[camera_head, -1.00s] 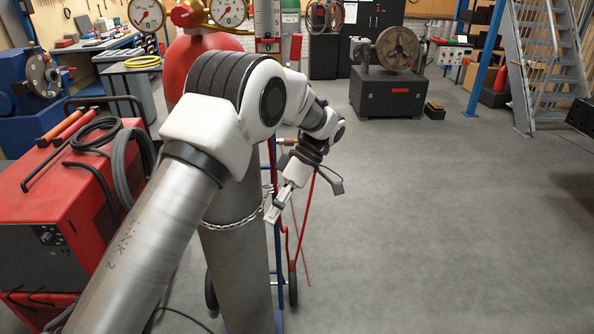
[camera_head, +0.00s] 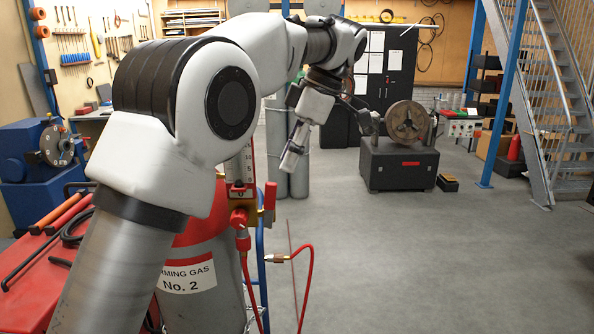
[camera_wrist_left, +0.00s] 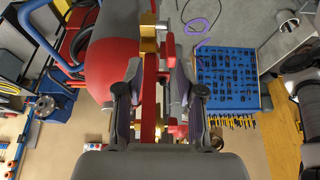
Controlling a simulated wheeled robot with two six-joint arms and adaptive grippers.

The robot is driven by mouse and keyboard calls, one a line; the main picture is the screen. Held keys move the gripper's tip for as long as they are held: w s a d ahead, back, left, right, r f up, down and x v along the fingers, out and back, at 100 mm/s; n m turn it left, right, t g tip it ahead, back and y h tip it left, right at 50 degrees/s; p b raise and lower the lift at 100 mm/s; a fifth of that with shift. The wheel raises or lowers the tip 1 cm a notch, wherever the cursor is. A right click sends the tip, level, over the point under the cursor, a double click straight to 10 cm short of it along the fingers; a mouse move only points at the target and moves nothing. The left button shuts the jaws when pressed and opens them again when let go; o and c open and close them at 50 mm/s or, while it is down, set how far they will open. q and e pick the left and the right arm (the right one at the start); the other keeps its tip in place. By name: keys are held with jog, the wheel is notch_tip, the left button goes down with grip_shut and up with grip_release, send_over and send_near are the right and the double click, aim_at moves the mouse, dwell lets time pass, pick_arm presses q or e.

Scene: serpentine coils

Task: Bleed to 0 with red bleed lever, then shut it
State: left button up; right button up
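The red bleed lever (camera_head: 270,197) stands upright on the brass fitting (camera_head: 240,216) below a glass flow tube (camera_head: 237,168), on top of the gas cylinder (camera_head: 190,300) marked No. 2. The gauges are hidden by my arm. My right gripper is not in view.
A red hose (camera_head: 305,285) hangs from the fitting beside a blue cart frame (camera_head: 261,265). A black machine (camera_head: 398,165) stands behind. The floor to the right is clear.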

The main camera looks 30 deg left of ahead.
aim_at(274, 183)
pick_arm(q)
jog(key=x, duration=0.3)
jog(key=s+p+x, duration=0.1)
jog(key=x, duration=0.3)
jog(key=shift+s+a, duration=0.2)
jog(key=shift+s, duration=0.1)
jog(key=shift+w+f, duration=0.2)
jog(key=shift+w, duration=0.2)
jog(key=shift+s+d+r, duration=0.15)
jog(key=shift+s+r, duration=0.15)
jog(key=shift+s, duration=0.2)
jog(key=c, duration=0.7)
jog(key=shift+s+r, duration=0.1)
jog(key=shift+s, duration=0.15)
grip_shut()
jog(key=shift+w, duration=0.15)
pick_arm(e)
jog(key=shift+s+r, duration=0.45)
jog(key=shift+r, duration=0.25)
